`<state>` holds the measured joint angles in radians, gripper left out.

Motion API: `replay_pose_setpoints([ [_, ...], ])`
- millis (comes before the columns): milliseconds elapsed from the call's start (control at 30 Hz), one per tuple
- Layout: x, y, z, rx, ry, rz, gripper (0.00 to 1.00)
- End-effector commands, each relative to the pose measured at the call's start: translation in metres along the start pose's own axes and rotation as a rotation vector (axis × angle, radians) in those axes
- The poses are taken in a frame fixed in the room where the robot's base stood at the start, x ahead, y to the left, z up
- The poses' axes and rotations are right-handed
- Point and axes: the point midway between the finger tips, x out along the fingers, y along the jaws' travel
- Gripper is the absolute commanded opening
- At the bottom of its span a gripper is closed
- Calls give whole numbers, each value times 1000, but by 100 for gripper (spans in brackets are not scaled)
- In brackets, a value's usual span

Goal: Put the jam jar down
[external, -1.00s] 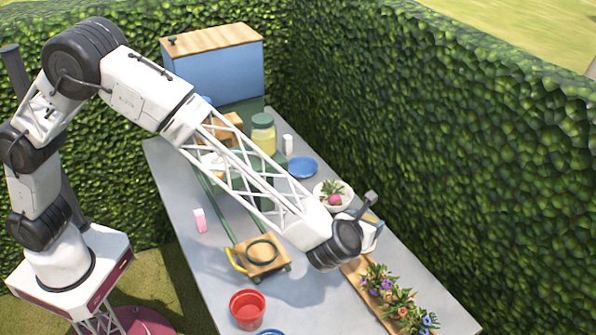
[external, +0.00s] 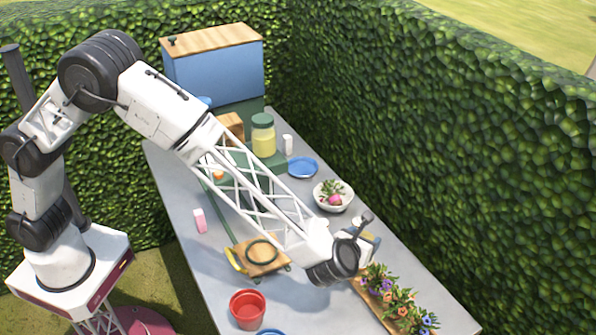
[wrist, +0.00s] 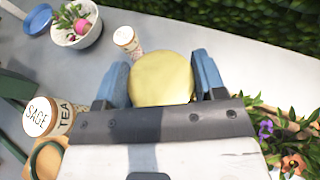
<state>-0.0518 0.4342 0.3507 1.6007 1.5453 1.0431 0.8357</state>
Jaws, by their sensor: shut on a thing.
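The jam jar, seen by its round yellow top (wrist: 161,78), is in the middle of the wrist view. My gripper (wrist: 160,72) is shut on it, with one blue finger against each side. The jar's body is hidden below its top, so I cannot tell whether its base touches the table. In the external view my gripper (external: 368,243) is over the right part of the grey table (external: 310,310), beside the flowers, and its wrist hides most of the jar.
Flowers (external: 397,300) in a wooden holder stand close to the right. A radish bowl (external: 322,200), a blue plate (external: 302,167) and a small shaker (wrist: 126,38) lie beyond. Canisters marked SAGE (wrist: 36,117) and TEA (wrist: 66,118) stand left. A red pot (external: 247,310) stands in front.

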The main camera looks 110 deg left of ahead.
Motion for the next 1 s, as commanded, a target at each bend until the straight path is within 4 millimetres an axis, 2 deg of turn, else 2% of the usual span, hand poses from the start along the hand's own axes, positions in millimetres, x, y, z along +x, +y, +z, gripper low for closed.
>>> replay_pose_setpoints([
  [367, 1, 0, -1, -1, -1, 0, 24],
  [800, 14, 0, -34, 0, 0, 0, 24],
  [1000, 15, 0, -35, -1, -1, 0, 24],
])
